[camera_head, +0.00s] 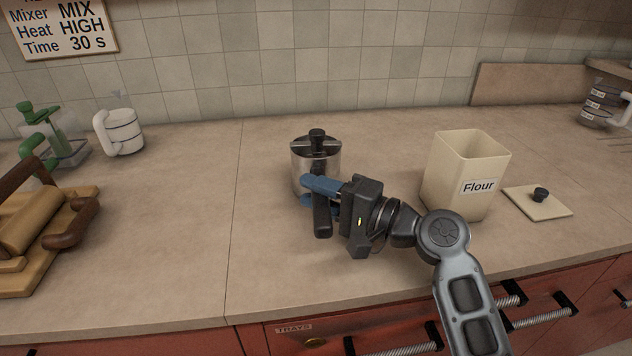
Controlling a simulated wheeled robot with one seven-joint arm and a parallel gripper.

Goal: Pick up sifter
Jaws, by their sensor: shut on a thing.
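The sifter (303,154) is a shiny metal cylinder with a black knob on top and a black handle at its front. It stands upright at the middle of the counter. My gripper (313,192) has blue fingers and reaches it from the right. The fingers are shut on the sifter's black handle, which shows below them. The gripper hides the sifter's lower front, so I cannot tell whether its base touches the counter.
An open cream Flour canister (438,165) stands to the right, with its lid (552,207) lying beside it. The counter left of the sifter is clear.

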